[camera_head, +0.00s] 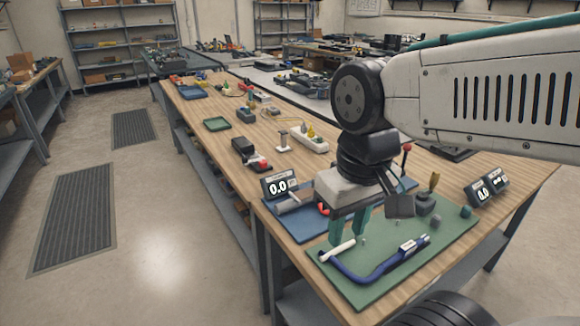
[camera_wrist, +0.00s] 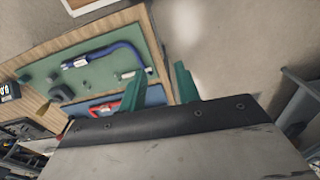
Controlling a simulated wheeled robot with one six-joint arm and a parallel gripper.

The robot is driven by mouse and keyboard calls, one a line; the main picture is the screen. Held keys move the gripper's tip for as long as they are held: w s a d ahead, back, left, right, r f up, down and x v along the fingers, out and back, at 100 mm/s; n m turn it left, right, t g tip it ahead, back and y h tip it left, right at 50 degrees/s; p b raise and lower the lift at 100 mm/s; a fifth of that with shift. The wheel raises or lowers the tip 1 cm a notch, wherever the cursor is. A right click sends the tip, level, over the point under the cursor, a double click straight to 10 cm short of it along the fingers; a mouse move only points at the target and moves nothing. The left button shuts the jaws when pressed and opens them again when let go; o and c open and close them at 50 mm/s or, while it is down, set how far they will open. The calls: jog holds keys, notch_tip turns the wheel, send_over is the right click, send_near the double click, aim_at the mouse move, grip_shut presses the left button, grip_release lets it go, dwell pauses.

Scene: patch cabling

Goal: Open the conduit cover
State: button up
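A blue bent conduit (camera_head: 378,272) lies on the green mat (camera_head: 455,240) near the table's front edge. It has a white tubular end (camera_head: 343,248) and a white label (camera_head: 408,246). The conduit also shows in the wrist view (camera_wrist: 125,50), with its white end (camera_wrist: 130,74) beside the left finger. I cannot tell which part is the cover, or whether it is open. My gripper (camera_head: 350,236) has teal fingers pointing down close to the white end in the head view. In the wrist view the fingers (camera_wrist: 160,70) are apart with nothing between them.
A blue mat (camera_head: 292,224) with a red-handled tool lies left of the green mat. A 0.0 display (camera_head: 280,184) stands there, and another display (camera_head: 483,192) stands at the right. Small grey blocks and a connector (camera_head: 425,203) sit at the green mat's back.

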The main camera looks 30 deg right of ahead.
jog(key=w+d+f+h, duration=0.1)
jog(key=w+d+f, duration=0.35)
jog(key=w, duration=0.75)
jog(key=w+d+f, duration=0.2)
jog(key=w+d, duration=0.5)
jog(key=w, duration=0.4)
jog(key=w+d+f+h, duration=0.1)
jog(key=w+d+f, duration=0.3)
jog(key=w, duration=0.8)
jog(key=shift+n+g, duration=0.3)
jog(key=shift+n, duration=0.1)
jog(key=d+f, duration=0.1)
jog(key=f, duration=0.1)
jog(key=d+f, duration=0.1)
jog(key=f, duration=0.1)
jog(key=d+f, duration=0.1)
jog(key=f, duration=0.1)
jog(key=shift+s+f, duration=0.1)
jog(key=shift+s, duration=0.05)
grip_shut()
